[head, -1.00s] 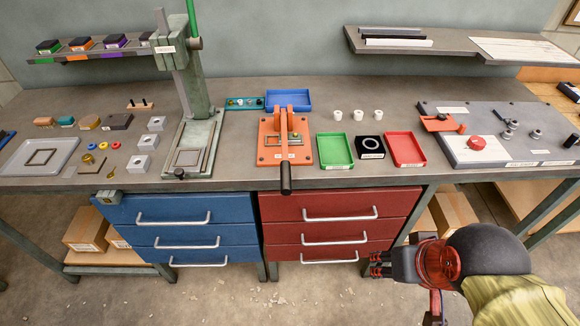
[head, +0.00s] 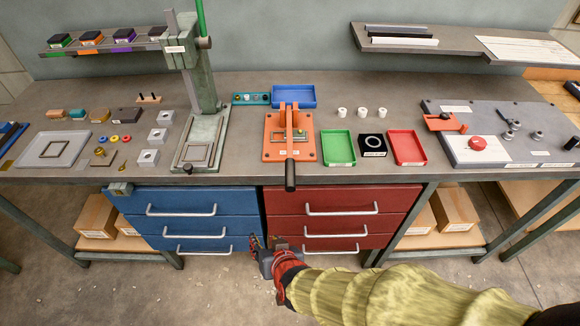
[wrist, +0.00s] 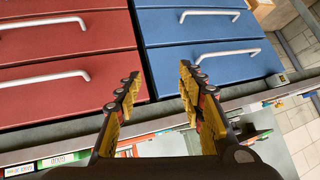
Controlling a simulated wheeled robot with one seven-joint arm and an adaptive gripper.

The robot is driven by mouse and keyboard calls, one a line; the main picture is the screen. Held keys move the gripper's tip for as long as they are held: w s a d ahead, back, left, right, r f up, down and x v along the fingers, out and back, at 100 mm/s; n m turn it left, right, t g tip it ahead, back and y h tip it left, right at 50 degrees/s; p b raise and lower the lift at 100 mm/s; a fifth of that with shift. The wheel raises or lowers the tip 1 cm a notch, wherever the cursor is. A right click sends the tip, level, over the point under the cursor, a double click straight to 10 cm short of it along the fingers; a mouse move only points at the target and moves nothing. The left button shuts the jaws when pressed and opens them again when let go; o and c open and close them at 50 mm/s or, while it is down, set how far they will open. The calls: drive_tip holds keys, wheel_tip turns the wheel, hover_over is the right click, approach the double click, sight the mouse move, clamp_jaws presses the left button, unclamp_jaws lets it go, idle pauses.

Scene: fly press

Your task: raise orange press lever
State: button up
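The orange press (head: 273,145) stands on the bench near the middle in the head view. Its lever ends in a black handle (head: 290,176) that hangs down over the bench's front edge, so the lever is lowered. My gripper (head: 262,242) is below and slightly left of the handle, in front of the drawers and apart from the lever. In the wrist view my gripper (wrist: 158,88) has its two fingers spread with nothing between them.
Red drawers (head: 340,195) and blue drawers (head: 185,199) with bar handles lie behind my gripper. A green tray (head: 338,148) and red tray (head: 407,147) sit right of the press. A grey-green press (head: 204,125) stands at its left. Open floor lies in front.

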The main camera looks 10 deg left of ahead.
sight(291, 194)
drive_tip(key=w+d+r+m+t, duration=0.1)
drive_tip(key=w+r+t, duration=0.2)
drive_tip(key=r, duration=0.1)
drive_tip(key=w+d+r+m+t+h, duration=0.1)
drive_tip(key=w+d+r+t, duration=0.1)
drive_tip(key=r+t, duration=0.1)
drive_tip(key=w+d+r+m+t, duration=0.1)
drive_tip(key=w+r+t, duration=0.2)
drive_tip(key=r+t, duration=0.1)
drive_tip(key=shift+w+d+r+m+h, duration=0.3)
drive_tip(key=shift+w+d+r+m, duration=0.1)
drive_tip(key=shift+r, duration=0.1)
drive_tip(key=shift+w+r, duration=0.1)
drive_tip(key=shift+w, duration=0.1)
drive_tip(key=b+x, duration=0.1)
drive_tip(key=x, duration=0.6)
drive_tip(key=shift+w+a+b, duration=0.1)
drive_tip(key=shift+w+b, duration=0.05)
drive_tip(key=shift+b, duration=0.25)
clamp_jaws()
